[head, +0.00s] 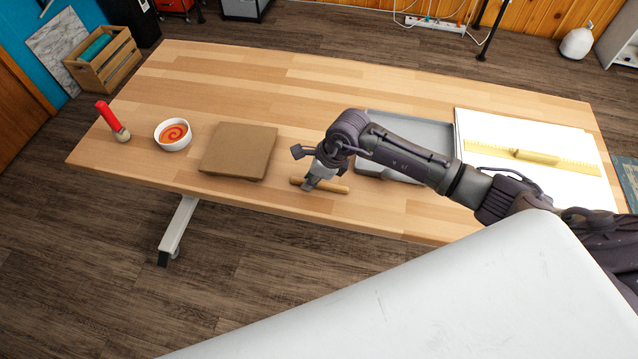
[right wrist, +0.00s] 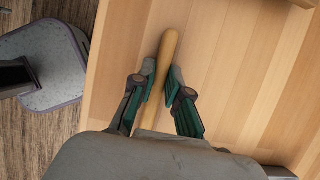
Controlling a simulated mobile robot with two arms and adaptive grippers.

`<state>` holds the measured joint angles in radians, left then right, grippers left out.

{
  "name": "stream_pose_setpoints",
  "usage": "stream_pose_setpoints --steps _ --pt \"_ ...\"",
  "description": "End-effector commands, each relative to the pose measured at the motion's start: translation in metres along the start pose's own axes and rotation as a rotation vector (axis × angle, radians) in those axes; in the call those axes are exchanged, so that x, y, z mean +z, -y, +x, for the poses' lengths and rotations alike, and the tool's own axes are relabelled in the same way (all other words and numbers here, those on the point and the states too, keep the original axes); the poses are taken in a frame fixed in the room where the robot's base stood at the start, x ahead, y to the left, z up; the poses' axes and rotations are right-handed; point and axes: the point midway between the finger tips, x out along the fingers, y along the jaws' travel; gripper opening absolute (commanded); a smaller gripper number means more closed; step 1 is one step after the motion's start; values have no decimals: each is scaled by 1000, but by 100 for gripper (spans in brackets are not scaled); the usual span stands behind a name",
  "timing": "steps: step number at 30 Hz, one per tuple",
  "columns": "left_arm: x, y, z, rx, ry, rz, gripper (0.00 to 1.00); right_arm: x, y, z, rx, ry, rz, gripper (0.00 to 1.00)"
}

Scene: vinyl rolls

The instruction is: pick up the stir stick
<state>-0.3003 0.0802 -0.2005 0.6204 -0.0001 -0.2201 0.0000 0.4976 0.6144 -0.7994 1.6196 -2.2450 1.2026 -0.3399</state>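The stir stick (head: 333,187) is a light wooden rod lying near the front edge of the table, right of the brown square slab. My right gripper (head: 309,184) reaches down over it from above and hides part of its left half. In the right wrist view the stick (right wrist: 166,58) runs between the two green-padded fingers of the right gripper (right wrist: 162,84). The pads sit close against both its sides, and the gripper looks shut on it. Whether the stick is clear of the table cannot be told. My left gripper is not in view.
The brown slab (head: 239,150), a white bowl of orange contents (head: 173,134) and a red-handled tool (head: 111,120) stand to the left. A grey tray (head: 420,130) lies behind my right arm. White sheets with a yellow ruler (head: 490,148) lie at right. The table's back left is clear.

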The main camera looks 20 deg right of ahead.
Motion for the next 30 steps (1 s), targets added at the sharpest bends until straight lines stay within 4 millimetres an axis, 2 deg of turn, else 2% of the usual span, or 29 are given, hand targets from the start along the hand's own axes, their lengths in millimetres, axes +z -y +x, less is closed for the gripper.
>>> stream_pose_setpoints --steps 14,17,21,30 --pt "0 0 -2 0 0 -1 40 2 0 -5 0 0 -1 0" --pt "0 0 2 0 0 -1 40 7 1 -16 -4 1 -3 0" --pt "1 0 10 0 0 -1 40 17 1 -41 -5 2 -4 0" --pt "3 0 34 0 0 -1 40 61 61 -62 -3 2 1 0"
